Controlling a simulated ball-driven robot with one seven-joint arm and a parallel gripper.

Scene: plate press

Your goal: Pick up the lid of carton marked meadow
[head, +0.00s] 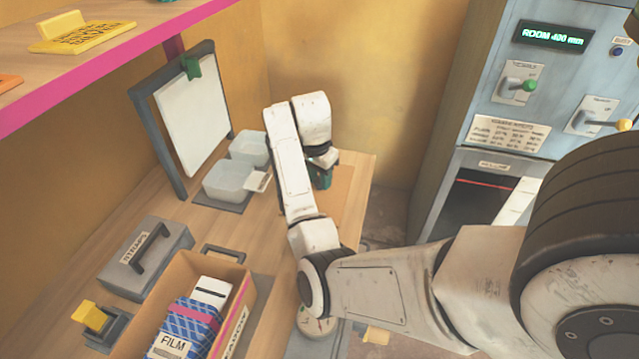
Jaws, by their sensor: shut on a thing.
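My gripper (321,178) is at the far end of the bench, pointing down, with teal parts at its tip. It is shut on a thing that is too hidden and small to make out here. A flat brown piece (342,192) shows below and beside the gripper; I cannot tell whether it is a lid or a mat, or whether the gripper touches it. I can read no meadow mark in this view. An open cardboard box (183,272) at the front holds film packs (185,325); the label on its side is not readable.
Two clear tubs (228,182) stand left of my arm, before a framed white board (195,115). A grey lidded case (150,262) and a yellow-topped device (92,316) are at the left. A pink-edged shelf (110,75) overhangs the bench. A grey machine (555,85) stands right.

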